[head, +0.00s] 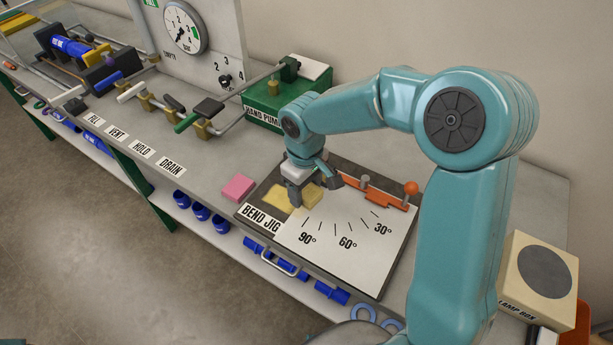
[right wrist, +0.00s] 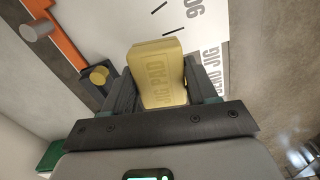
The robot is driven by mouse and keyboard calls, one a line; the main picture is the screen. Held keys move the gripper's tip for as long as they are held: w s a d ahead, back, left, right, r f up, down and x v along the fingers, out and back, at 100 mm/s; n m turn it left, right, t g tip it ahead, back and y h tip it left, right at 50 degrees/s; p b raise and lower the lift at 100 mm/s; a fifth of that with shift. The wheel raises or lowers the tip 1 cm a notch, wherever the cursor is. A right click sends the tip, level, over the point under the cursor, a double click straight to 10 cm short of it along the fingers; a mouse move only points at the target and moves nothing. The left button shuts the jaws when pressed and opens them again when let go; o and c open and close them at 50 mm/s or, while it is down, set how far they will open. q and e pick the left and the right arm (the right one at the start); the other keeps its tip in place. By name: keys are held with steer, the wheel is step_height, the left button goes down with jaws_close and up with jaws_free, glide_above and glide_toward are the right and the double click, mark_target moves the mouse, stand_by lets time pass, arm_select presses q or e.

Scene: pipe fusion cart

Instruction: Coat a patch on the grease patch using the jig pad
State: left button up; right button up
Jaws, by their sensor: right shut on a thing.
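The jig pad (head: 313,196) is a yellow block. In the right wrist view the jig pad (right wrist: 160,75), with its name on its face, sits between the two dark fingers. My right gripper (head: 303,192) is shut on it, low over the left part of the bend jig board (head: 345,238). A pale yellow patch (head: 271,200), which looks like the grease patch, lies on the board just left of the gripper. I cannot tell whether the pad touches the board. Part of the patch may be hidden behind the fingers. My left gripper is not in view.
A pink block (head: 238,188) lies on the bench left of the board. An orange bar with a ball end (head: 411,188) and pegs stand at the board's back right. The green hand pump (head: 285,100) is behind. A lamp box (head: 541,275) stands at the right.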

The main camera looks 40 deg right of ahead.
steer(key=shift+s+d+r+p, duration=0.1)
steer(key=shift+r+p, duration=0.15)
steer(key=shift+r, duration=0.3)
steer(key=shift+s+d+r+p, duration=0.1)
steer(key=shift+r+p, duration=0.15)
steer(key=shift+r, duration=0.25)
steer(key=shift+w+a, duration=0.1)
steer(key=shift+a, duration=0.05)
steer(key=shift+f, duration=0.1)
